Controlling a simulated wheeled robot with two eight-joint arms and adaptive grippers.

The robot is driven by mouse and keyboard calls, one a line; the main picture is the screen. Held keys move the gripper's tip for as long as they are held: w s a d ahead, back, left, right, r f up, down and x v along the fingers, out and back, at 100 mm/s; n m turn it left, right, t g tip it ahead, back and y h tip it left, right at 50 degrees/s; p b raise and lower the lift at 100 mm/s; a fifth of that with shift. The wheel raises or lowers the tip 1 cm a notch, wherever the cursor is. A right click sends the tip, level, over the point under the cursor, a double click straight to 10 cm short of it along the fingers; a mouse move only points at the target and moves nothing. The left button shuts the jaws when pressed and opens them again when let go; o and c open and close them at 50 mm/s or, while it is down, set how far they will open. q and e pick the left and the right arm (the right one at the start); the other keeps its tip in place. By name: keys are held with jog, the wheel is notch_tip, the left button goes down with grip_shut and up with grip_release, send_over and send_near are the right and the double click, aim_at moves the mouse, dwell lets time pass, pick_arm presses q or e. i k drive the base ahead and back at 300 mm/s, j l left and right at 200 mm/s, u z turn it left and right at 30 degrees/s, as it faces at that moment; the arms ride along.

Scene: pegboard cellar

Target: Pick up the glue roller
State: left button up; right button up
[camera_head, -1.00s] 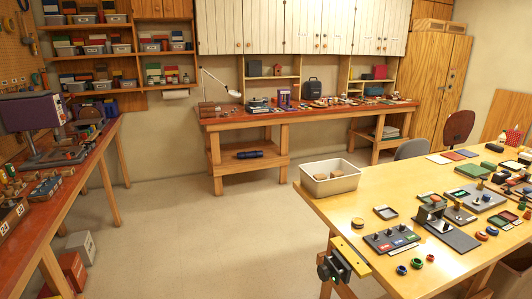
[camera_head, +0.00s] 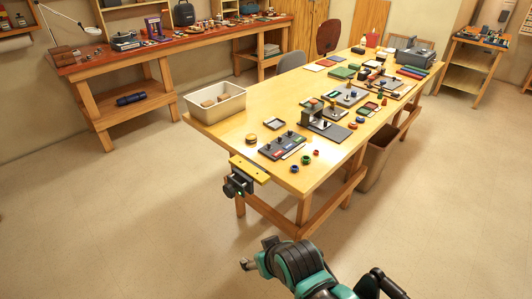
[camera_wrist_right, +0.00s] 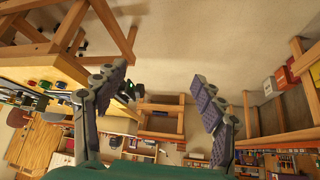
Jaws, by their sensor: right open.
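I cannot single out the glue roller among the small items on the yellow work table (camera_head: 225,140). My right gripper (camera_wrist_right: 165,78) is open in the right wrist view, with its two grey padded fingers spread wide and nothing between them. My right arm also shows at the bottom of the head view, over the floor in front of the table. My left gripper is in neither view.
A vise (camera_head: 240,180) juts from the near edge. A dark board with knobs (camera_head: 283,145) and small coloured rings (camera_head: 305,159) lie nearby. Floor is clear left and right.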

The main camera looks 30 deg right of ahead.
aim_at(381, 57)
jog(key=z, duration=1.7)
jog(key=i+l+z, duration=0.35)
jog(key=i, duration=0.85)
jog(key=i+z, duration=0.25)
jog(key=i, duration=3.3)
